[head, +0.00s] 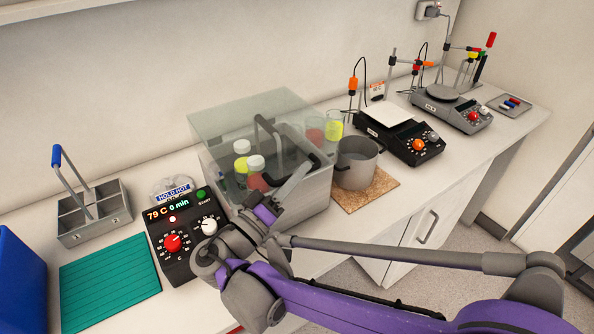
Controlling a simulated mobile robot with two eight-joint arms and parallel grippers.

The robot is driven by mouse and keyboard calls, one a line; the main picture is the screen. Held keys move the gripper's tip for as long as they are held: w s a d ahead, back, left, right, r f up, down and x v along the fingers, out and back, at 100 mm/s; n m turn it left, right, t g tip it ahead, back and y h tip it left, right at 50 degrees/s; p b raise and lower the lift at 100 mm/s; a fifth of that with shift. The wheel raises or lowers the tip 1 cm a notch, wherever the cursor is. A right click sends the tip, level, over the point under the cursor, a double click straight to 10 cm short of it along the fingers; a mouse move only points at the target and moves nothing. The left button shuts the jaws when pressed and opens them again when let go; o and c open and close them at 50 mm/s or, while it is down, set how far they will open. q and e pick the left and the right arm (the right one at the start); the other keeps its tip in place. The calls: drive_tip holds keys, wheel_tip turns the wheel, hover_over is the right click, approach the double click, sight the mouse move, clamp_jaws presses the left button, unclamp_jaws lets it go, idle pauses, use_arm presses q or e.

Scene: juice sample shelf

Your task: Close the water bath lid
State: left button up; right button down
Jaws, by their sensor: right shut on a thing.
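The water bath (306,203) is a grey tank on the bench, with a control panel (174,236) at its left reading 79 C and 0 min. Its clear lid (222,122) spans the tank top in this view. I cannot tell whether the lid's front edge rests on the rim. Bottles with white caps (242,146) show through the lid. My left gripper is not in view.
A metal pot (356,163) stands on a cork mat (372,193) close to the bath's right. Further right are stirrers (403,136) with stands. A grey divided rack (93,212) and a teal mat (110,282) lie at the left, beside a blue bin (20,285).

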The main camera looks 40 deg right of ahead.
drive_tip(key=shift+f, duration=0.2)
drive_tip(key=c, duration=1.1)
unclamp_jaws()
drive_tip(key=b+v, duration=0.1)
drive_tip(key=v, duration=0.9)
drive_tip(key=shift+s+a, duration=0.15)
drive_tip(key=shift+a, duration=0.25)
